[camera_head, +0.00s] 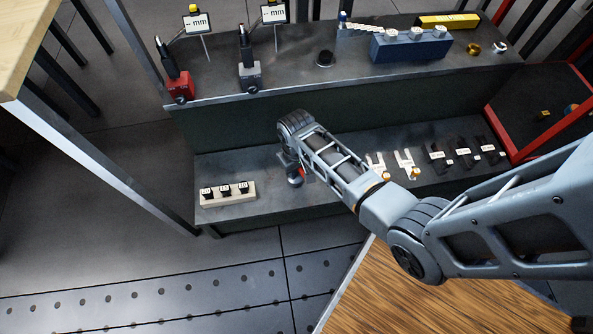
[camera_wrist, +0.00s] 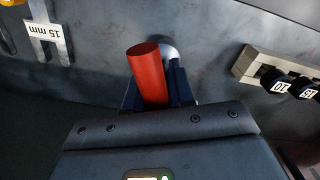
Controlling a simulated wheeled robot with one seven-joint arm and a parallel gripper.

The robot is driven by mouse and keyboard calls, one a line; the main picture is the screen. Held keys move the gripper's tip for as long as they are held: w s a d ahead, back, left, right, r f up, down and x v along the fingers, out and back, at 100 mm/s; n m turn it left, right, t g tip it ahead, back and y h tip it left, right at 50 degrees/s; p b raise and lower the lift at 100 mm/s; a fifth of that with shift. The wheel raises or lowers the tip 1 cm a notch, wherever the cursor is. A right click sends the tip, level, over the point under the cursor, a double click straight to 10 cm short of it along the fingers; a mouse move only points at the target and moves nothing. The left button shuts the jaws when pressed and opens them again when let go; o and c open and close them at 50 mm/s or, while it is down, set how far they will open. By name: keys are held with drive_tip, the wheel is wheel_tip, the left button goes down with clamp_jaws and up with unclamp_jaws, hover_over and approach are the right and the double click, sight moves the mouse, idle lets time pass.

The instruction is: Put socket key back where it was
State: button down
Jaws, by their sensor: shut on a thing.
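My gripper (camera_head: 296,173) is over the lower shelf, to the right of a pale rail holding dark sockets (camera_head: 228,194). In the wrist view, my gripper (camera_wrist: 154,92) is shut on the socket key (camera_wrist: 147,66), seen as a red cylindrical handle between dark fingers. A rounded silvery part shows just behind the handle; I cannot tell whether it belongs to the key. The key's lower end is hidden. The socket rail also shows at the right of the wrist view (camera_wrist: 246,63), with black numbered sockets.
Flat labelled wrenches (camera_head: 404,160) and black labelled items (camera_head: 463,153) lie right of my arm on the lower shelf (camera_head: 262,207). The upper shelf (camera_head: 300,79) holds gauge stands (camera_head: 249,75) and a blue block (camera_head: 411,47). A red-edged bin (camera_head: 537,110) stands at right.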

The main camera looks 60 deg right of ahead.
drive_tip(key=shift+f, duration=0.4)
drive_tip(key=c, duration=1)
unclamp_jaws()
drive_tip(key=shift+o, duration=0.2)
wheel_tip(320, 180, up, 12)
drive_tip(key=p, duration=0.4)
drive_tip(key=shift+r+p, duration=0.2)
drive_tip(key=shift+p, duration=0.15)
